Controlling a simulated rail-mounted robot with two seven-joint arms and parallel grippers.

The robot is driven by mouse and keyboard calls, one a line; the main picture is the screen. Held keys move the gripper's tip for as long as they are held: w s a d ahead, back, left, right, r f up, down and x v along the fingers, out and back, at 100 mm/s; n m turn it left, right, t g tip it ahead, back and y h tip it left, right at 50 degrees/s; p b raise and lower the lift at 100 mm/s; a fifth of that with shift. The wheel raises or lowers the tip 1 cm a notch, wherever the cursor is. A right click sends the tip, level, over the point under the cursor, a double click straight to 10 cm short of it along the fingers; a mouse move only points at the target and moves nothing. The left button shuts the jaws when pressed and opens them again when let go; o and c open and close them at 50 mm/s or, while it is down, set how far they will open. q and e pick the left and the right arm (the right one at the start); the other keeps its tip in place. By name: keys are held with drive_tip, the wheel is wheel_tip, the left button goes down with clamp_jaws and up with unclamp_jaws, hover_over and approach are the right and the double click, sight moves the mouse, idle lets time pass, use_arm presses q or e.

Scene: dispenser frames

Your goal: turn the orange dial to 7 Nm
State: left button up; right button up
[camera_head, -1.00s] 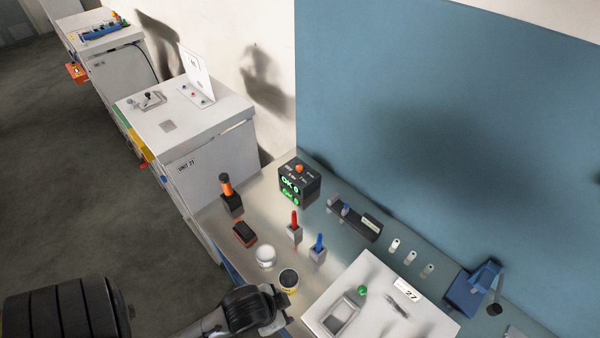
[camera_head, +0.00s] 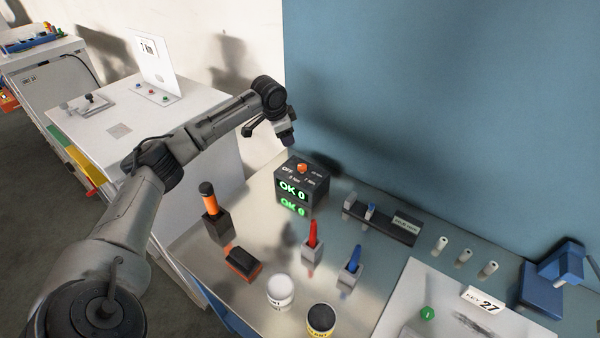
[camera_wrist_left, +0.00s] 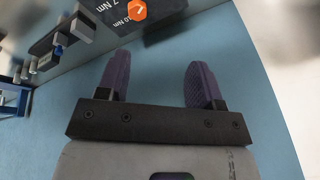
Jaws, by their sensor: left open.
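The orange dial (camera_head: 302,168) sits on top of a dark box (camera_head: 313,188) at the back left of the bench. The box's top carries torque labels and OFF, and its front shows green "OK 0" readouts. My left gripper (camera_head: 289,141) is just above and behind the dial in the head view, apart from it. In the left wrist view the gripper's two purple fingers (camera_wrist_left: 160,82) are spread with nothing between them. The dial (camera_wrist_left: 137,10) shows there at the top, beyond the fingertips, with "7 Nm" and "10 Nm" labels beside it. My right gripper is out of view.
An orange-handled screwdriver (camera_head: 209,200), a red tool (camera_head: 312,235) and a blue tool (camera_head: 354,258) stand in holders before the box. A dark rack (camera_head: 385,222) lies right of it; the blue wall (camera_head: 430,110) is close behind.

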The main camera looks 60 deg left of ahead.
sight(301, 166)
use_arm(q)
drive_tip(key=w+f+h, duration=0.1)
drive_tip(key=f, duration=0.3)
drive_tip(key=w+d+f+m+h, duration=0.1)
drive_tip(key=w+f, duration=0.1)
drive_tip(key=f, duration=0.3)
drive_tip(key=w+f+m+h, duration=0.1)
drive_tip(key=f, duration=0.3)
drive_tip(key=shift+w+d+f, duration=0.25)
drive_tip(key=shift+d+f, duration=0.1)
drive_tip(key=shift+f, duration=0.05)
